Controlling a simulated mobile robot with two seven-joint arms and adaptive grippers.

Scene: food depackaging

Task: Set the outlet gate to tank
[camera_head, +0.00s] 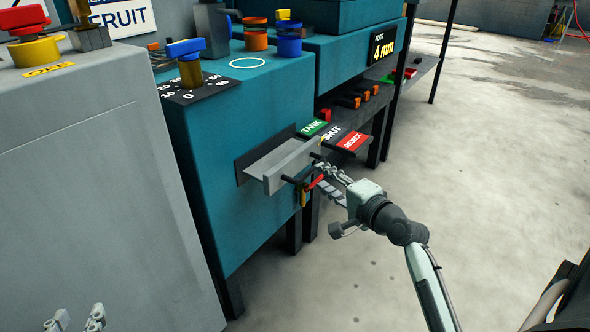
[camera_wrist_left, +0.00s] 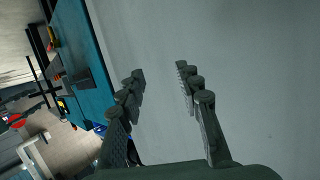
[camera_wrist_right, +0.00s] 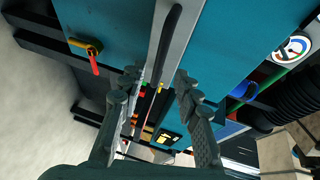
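A grey outlet chute (camera_head: 285,168) sticks out of the teal machine. A dark bar handle shows on its front in the right wrist view (camera_wrist_right: 165,50). Green TANK (camera_head: 312,128), black SHUT (camera_head: 330,134) and red REJECT (camera_head: 353,141) labels sit beside it. A red lever on a yellow base (camera_head: 304,196) is below the chute; it also shows in the right wrist view (camera_wrist_right: 90,55). My right gripper (camera_head: 325,178) is open in front of the chute; the bar appears between its fingers, contact unclear. My left gripper (camera_head: 78,318) is open and empty by the grey cabinet.
The grey cabinet (camera_head: 70,190) fills the left side and carries a red-handled valve. A dial with a blue handle (camera_head: 186,48) is on top of the teal machine.

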